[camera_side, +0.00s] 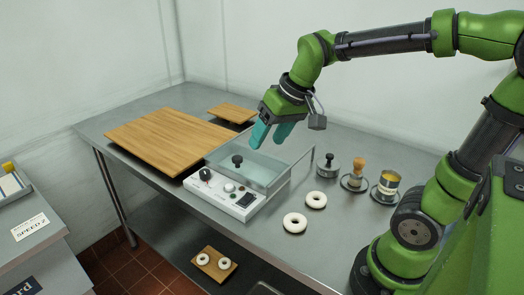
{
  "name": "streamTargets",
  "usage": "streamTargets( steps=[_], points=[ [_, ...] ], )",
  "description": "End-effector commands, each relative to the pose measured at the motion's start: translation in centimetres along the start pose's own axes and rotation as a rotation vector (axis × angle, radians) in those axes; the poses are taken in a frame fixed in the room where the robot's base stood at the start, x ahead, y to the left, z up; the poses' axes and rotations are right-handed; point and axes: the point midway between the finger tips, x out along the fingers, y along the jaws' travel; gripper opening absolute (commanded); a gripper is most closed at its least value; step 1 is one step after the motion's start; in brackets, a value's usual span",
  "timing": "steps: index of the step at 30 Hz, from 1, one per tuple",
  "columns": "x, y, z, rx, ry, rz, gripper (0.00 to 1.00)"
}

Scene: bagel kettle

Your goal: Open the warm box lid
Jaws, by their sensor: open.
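The warm box (223,195) stands near the front edge of the steel table, with a white control panel on its front. Its clear lid (262,170) looks closed over it. A black knob (237,160) shows at the lid's left part. My gripper (268,141) has teal fingers and is open and empty. It points down above the rear of the box, to the right of the black knob. Whether the fingertips touch the lid cannot be told from this view.
A large wooden board (165,140) and a smaller one (232,113) lie left and behind. Two white bagels (295,222) (316,200) lie right of the box.

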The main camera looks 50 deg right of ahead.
Motion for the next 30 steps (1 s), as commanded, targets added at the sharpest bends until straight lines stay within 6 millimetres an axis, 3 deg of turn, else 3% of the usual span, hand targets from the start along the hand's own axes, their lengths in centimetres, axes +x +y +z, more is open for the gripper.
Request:
streamTargets(
  steps=[1,9,15,19,22,30],
  points=[
    [0.8,0.2,-2.1,-0.044,-0.037,0.023,0.61],
    [5.0,2.4,-11.6,-0.404,-0.243,0.096,0.61],
    [7.6,4.3,-16.9,-0.726,-0.385,0.084,0.61],
    [6.5,4.2,-18.6,-0.911,-0.417,0.055,0.61],
    [5.3,3.9,-18.7,-0.998,-0.431,0.030,0.61],
    [6.9,4.2,-17.6,-1.055,-0.450,0.001,0.61]
  ],
)
